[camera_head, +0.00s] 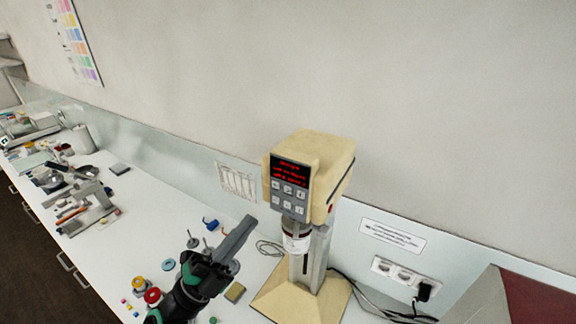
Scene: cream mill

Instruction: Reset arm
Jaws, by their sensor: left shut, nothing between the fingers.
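My left gripper (236,243) shows in the lower middle of the head view, at the end of my black and green arm. Its grey fingers are shut with nothing between them and point up and to the right. It is just left of a cream mill (310,165) and appears apart from it. The mill has a red lit display, grey buttons, a grey column and a cream base (300,303). A container with a white label (296,243) sits under the mill's head. My right gripper is not in view.
Small parts, a red-topped piece (152,296) and a blue piece (210,224), lie around my arm on the white bench (118,232). Cables run right of the mill to a wall socket (424,290). Cluttered tools fill the bench's far left.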

